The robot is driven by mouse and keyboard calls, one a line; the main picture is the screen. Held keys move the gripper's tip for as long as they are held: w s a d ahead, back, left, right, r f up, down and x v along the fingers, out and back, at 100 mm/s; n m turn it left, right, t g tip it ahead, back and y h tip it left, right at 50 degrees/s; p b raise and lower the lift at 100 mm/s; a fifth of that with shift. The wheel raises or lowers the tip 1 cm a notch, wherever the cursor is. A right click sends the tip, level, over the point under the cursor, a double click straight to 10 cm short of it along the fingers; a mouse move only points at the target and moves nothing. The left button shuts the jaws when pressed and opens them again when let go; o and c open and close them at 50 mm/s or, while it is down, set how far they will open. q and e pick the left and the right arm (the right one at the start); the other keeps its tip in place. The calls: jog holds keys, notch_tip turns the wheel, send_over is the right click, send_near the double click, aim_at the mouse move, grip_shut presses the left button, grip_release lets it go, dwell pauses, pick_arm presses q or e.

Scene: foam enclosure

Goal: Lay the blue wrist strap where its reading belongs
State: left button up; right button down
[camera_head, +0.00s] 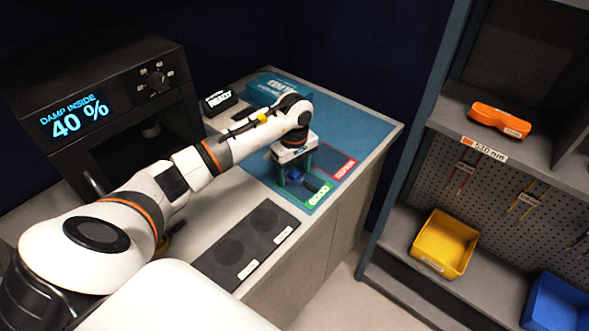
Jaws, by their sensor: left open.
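My left gripper (295,178) points down over the teal mat (362,124), its fingers apart. The blue wrist strap (296,174) shows as a small blue shape between the fingers, partly hidden by them; I cannot tell whether they touch it. It is at the green-outlined area (318,195), whose label seems to read GOOD. A red-outlined area (343,168) lies just right of it and looks empty; its label is too small to read surely. A small black tester (220,101) shows READY. My right gripper is not in view.
A black oven-like unit (103,90) displays DAMP INSIDE 40 %. A teal box (262,90) stands at the mat's back. A dark plate with round pads (246,243) lies in front. The right shelf holds an orange case (498,120), a yellow bin (444,243) and a blue bin (557,303).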

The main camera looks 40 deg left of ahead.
aim_at(295, 174)
pick_arm(q)
notch_tip(295, 174, up, 12)
jog(key=b, duration=0.3)
